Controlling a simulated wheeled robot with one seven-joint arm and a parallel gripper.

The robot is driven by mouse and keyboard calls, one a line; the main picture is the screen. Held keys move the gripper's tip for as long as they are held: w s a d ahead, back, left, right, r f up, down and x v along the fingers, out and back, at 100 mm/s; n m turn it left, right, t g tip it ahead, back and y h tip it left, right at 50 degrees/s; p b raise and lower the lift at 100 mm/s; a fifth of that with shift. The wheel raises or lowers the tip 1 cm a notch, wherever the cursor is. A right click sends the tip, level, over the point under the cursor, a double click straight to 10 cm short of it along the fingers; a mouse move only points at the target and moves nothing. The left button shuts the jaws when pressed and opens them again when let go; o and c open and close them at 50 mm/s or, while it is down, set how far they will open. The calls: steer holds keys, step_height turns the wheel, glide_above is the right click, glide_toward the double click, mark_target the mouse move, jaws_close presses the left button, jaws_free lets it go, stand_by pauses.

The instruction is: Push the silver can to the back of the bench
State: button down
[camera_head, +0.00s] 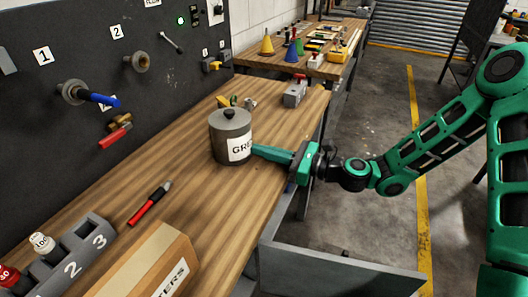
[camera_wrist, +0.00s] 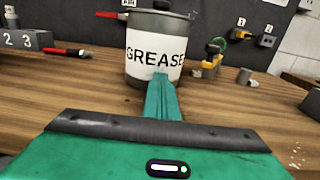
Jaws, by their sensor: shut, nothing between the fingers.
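The silver can (camera_head: 229,124) is a grey metal pot with a lid, a black knob and a white label reading "GREASE". In the wrist view the can (camera_wrist: 138,68) is straight ahead. My gripper (camera_head: 256,150) is shut and empty, level and low over the bench. Its fingertips are at the can's label side and look to be touching it or very close; I cannot tell which. In the wrist view the closed fingers (camera_wrist: 160,88) cover the label's lower edge.
A grey block (camera_head: 295,92) and small yellow items are right. Bench between can and wall looks mostly clear.

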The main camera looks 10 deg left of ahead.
steer(key=shift+d, duration=0.1)
steer(key=shift+s+d, duration=0.15)
steer(key=shift+d, duration=0.2)
steer(key=v, duration=1.3)
glide_toward(248, 140)
steer(key=x, duration=0.6)
steer(key=shift+a, duration=0.25)
